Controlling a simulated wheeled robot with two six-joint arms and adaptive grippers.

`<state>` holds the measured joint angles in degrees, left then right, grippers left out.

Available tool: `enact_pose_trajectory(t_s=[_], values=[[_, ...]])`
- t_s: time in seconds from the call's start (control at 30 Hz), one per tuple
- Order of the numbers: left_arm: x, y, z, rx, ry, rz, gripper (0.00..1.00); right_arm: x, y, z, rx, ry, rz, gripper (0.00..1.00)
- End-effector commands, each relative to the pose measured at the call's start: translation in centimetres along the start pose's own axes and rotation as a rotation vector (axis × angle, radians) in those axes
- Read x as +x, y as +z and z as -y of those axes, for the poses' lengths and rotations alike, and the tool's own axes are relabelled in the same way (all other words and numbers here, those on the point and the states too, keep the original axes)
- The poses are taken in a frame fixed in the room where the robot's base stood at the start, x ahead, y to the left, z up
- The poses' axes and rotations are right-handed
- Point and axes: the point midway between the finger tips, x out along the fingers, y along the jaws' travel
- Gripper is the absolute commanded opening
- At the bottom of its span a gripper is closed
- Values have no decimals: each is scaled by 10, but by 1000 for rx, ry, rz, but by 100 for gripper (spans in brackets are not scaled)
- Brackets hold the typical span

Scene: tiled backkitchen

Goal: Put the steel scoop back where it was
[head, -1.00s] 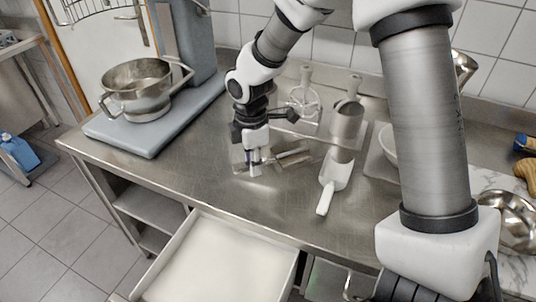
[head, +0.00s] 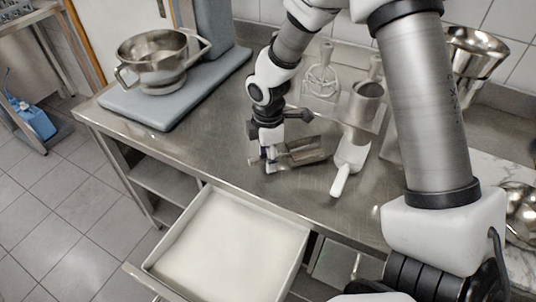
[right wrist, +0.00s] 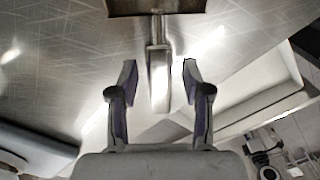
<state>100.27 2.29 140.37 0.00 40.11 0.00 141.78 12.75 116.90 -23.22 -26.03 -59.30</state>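The steel scoop (head: 308,150) lies on the steel counter (head: 225,150), left of a white scoop. Its handle points towards my right gripper (head: 268,163), low over the counter at the handle end. In the right wrist view my right gripper (right wrist: 150,88) is open, with one finger on each side of the scoop's handle (right wrist: 158,75) and gaps between them. The scoop's pan (right wrist: 155,6) is cut off at the top edge there. My left gripper is not in view.
A white scoop (head: 351,158) lies just right. A mixer base with a steel bowl (head: 152,65) is at left. An open white drawer (head: 225,245) juts out in front. The counter's left front is clear.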

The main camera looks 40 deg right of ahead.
Motion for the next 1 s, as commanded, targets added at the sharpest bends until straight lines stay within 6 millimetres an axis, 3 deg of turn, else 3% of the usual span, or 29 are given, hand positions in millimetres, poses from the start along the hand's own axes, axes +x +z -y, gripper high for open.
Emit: enact_pose_trajectory(t_s=[0.23, 0.5, 0.63, 0.77, 1.0], values=[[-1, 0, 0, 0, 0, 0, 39, -20, 0, -1, 0, 4, -1, 49], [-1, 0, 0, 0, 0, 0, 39, -88, 0, -1, 0, 6, 0, 49], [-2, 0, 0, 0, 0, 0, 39, -113, 0, -1, 0, 4, 0, 49], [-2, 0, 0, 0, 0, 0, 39, -123, 0, 0, 0, 1, 0, 49], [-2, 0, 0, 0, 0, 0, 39, -124, 0, 0, 0, 0, 0, 49]])
